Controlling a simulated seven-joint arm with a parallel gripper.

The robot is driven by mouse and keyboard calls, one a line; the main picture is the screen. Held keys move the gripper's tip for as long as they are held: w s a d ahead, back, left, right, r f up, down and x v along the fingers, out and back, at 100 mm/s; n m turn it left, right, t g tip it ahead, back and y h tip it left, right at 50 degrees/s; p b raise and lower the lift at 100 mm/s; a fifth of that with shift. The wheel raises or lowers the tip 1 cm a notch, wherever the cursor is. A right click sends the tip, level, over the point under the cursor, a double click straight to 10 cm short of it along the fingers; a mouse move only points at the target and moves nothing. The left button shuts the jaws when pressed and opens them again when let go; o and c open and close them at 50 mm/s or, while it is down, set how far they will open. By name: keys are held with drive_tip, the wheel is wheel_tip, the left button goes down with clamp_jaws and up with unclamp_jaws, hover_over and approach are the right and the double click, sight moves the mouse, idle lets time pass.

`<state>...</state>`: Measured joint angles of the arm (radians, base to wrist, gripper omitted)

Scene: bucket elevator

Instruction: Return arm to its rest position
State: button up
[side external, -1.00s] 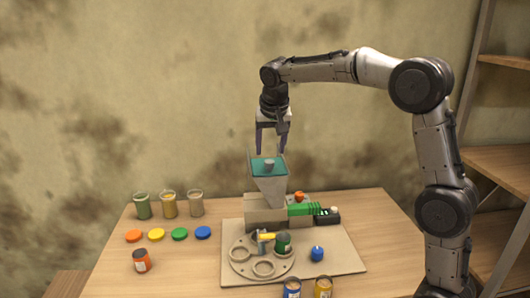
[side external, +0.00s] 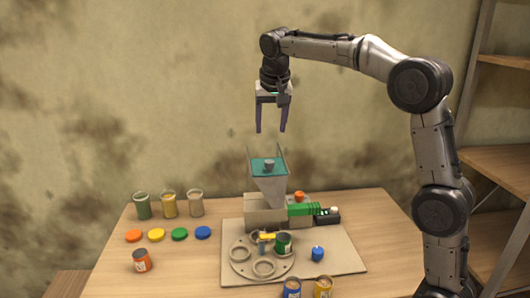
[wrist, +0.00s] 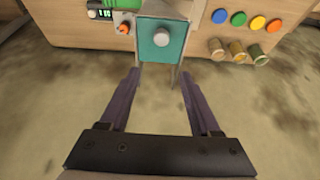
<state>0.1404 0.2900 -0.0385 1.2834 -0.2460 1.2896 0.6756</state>
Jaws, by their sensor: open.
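My gripper (side external: 271,131) hangs in the air above the bucket elevator (side external: 270,190), its fingers pointing down. It is open, with nothing between its fingers. In the wrist view the two dark fingers (wrist: 159,75) are spread apart, with the elevator's teal top (wrist: 160,40) beyond them. A small grey knob or cylinder (side external: 268,165) sits on the teal top and is clear of the fingers.
The table (side external: 110,275) holds several jars (side external: 168,205) and coloured lids (side external: 179,234) at the left. A base board (side external: 340,262) carries a ring carousel (side external: 240,265) with a green can (side external: 283,243). Shelves (side external: 500,160) stand at the right. The air around my gripper is clear.

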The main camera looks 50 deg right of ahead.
drive_tip(key=s+a+r+n+t+y, duration=0.1)
drive_tip(key=s+a+r, duration=0.15)
drive_tip(key=s, duration=0.55)
drive_tip(key=s+a+r+n+t, duration=0.15)
drive_tip(key=s+a, duration=0.25)
drive_tip(key=s, duration=0.5)
drive_tip(key=s+a+f+n+y, duration=0.1)
drive_tip(key=s+a+f+n, duration=0.1)
drive_tip(key=s+f, duration=0.5)
drive_tip(key=s+a+f+n+y, duration=0.1)
drive_tip(key=s+a+f+n, duration=0.2)
drive_tip(key=s+f, duration=0.3)
wheel_tip(320, 180, down, 2)
drive_tip(key=shift+s+a+f+n, duration=0.2)
drive_tip(key=shift+s+n, duration=0.2)
drive_tip(key=shift+n, duration=0.35)
